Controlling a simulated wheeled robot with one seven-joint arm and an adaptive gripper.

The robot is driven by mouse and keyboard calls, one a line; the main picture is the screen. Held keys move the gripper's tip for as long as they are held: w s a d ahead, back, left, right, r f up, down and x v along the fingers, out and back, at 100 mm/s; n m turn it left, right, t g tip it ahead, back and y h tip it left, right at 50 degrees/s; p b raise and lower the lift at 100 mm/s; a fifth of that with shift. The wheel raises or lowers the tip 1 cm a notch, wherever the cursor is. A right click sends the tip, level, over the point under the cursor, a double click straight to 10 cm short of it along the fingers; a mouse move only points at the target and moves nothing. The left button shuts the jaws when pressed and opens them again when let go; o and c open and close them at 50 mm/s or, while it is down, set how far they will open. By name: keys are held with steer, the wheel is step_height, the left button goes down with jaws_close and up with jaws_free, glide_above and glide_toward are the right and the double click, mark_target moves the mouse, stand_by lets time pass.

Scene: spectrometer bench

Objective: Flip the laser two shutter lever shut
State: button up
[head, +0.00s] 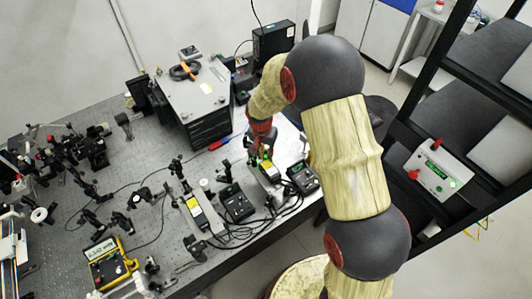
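Two small grey laser-like boxes with yellow labels stand on the bench (65,202). One box (197,213) is at the middle of the front part of the bench. The other box (270,171) is further right, directly below my gripper. I cannot read which one is laser two, and no shutter lever can be made out at this size. My gripper (262,157) points down at the back end of the right box, very close to it or touching. The fingers are small and partly merged with the box, so I cannot tell whether they are open or shut.
Black controllers (237,203) (302,177) and loose cables lie around the boxes. A large grey case (195,95) stands behind. Optics posts and a yellow meter (105,262) fill the left. A black rack holding a white unit (440,170) is at the right.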

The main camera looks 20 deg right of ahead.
steer(key=shift+o, duration=1.1)
steer(key=shift+d+p, duration=0.2)
steer(key=shift+p, duration=0.3)
